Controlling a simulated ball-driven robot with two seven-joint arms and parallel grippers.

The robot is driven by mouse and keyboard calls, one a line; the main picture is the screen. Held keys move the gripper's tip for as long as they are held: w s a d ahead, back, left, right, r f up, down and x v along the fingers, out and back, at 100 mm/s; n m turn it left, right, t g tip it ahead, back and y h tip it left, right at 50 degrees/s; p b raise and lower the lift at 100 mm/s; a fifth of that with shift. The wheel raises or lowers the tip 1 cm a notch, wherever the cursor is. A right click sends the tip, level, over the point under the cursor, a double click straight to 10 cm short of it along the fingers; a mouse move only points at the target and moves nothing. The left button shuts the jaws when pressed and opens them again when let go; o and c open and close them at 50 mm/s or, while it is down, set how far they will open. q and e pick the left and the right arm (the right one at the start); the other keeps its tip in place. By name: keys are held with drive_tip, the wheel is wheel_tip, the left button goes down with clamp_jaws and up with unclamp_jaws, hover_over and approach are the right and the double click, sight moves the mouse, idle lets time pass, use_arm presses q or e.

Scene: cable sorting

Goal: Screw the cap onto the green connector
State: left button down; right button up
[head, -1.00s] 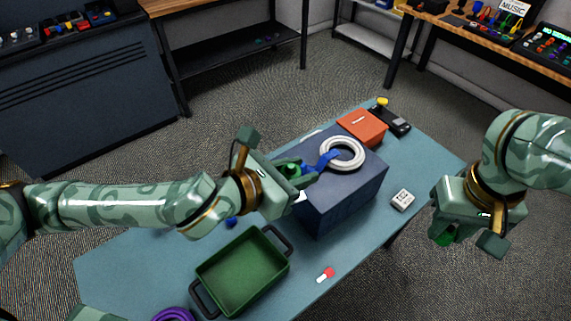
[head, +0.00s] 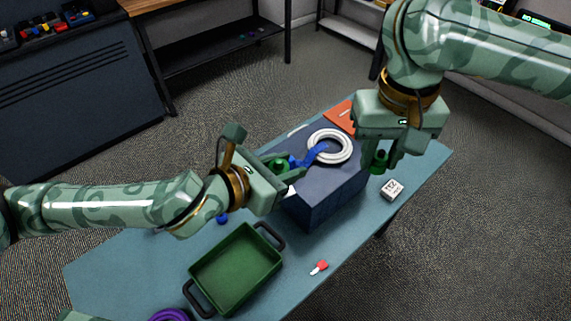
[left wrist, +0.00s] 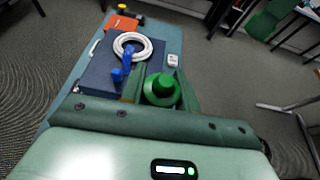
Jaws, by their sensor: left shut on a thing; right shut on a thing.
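My left gripper (head: 291,168) is shut on a round green piece, which looks like the green connector (head: 280,164), beside the blue box. In the left wrist view the connector (left wrist: 161,90) shows between the fingers, with a narrower round top on a wider body. My right gripper (head: 379,166) points down above the right side of the box, shut on a small dark green piece, probably the cap (head: 379,159). The cap is to the right of the connector and apart from it. The fingers partly hide both pieces.
The dark blue box (head: 318,208) carries a white cable coil (head: 331,133) with a blue end (head: 304,160) close to my left fingers. A green tray (head: 236,268), a red-and-white piece (head: 319,267) and a white block (head: 392,189) lie on the table (head: 345,250). An orange box (head: 340,114) stands behind.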

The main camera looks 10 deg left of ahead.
drive_tip(key=a+r+m, duration=0.2)
drive_tip(key=a+r, duration=0.2)
drive_tip(key=a, duration=0.6)
drive_tip(key=r+m, duration=0.1)
drive_tip(key=m, duration=0.3)
hover_over(278, 162)
drive_tip(key=shift+d+r, duration=0.1)
drive_tip(key=shift+w+r+m, duration=0.1)
drive_tip(key=shift+w+m, duration=0.05)
drive_tip(key=shift+m, duration=1.05)
drive_tip(key=shift+f, duration=2.05)
drive_tip(key=shift+f, duration=0.1)
drive_tip(key=shift+f, duration=0.75)
drive_tip(key=shift+f, duration=0.6)
